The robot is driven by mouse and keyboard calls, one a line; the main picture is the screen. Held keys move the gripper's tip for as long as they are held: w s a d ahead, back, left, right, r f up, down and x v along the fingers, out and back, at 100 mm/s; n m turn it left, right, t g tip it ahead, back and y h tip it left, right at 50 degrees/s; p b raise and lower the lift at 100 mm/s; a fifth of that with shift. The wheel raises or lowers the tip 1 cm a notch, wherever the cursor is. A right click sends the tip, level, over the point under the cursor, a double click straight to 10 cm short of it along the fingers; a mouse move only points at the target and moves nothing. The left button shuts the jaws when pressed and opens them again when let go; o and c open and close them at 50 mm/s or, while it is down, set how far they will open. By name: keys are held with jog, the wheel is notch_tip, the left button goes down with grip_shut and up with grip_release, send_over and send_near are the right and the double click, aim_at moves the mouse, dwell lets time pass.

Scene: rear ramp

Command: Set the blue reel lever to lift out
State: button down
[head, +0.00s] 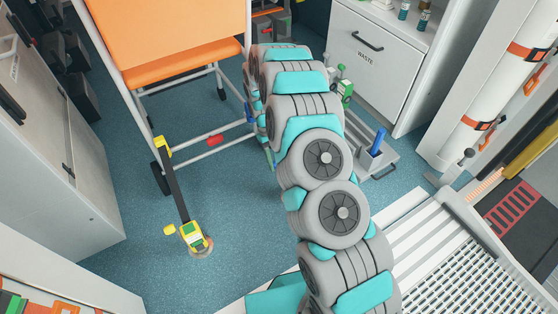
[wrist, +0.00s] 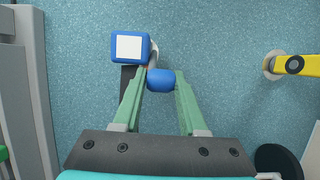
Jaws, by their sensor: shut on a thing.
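In the wrist view, the blue reel lever (wrist: 161,83) shows as a rounded blue end between the green fingers of my gripper (wrist: 162,76). My gripper is shut on it. A blue housing with a white label (wrist: 130,47) lies just beyond, up and to the left of the fingertips. A pale stem shows between the housing and the blue end, partly hidden. In the head view my arm covers the gripper and the lever, so the lever's setting cannot be told there.
A yellow-green reel (head: 194,237) with a black strap stands on the blue floor, left of my arm. An orange-seated chair (head: 190,63) stands behind. A blue upright handle (head: 377,141) is on a grey plate at right. Open floor lies at lower left.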

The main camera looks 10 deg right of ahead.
jog(key=shift+w+a+f+g+h, duration=0.15)
jog(key=shift+w+a+f+g, duration=0.15)
jog(key=shift+w+f, duration=0.35)
jog(key=shift+w+a+f+g+h, duration=0.15)
jog(key=shift+w+f+g, duration=0.25)
jog(key=shift+w, duration=0.4)
jog(key=shift+w+a+f+g+h, duration=0.1)
jog(key=shift+w+a+f+g, duration=0.2)
jog(key=shift+w+f, duration=0.35)
jog(key=shift+w+r, duration=0.1)
jog(key=shift+c, duration=2.2)
grip_release()
jog(key=shift+r, duration=0.1)
jog(key=v, duration=0.8)
jog(key=shift+p, duration=0.3)
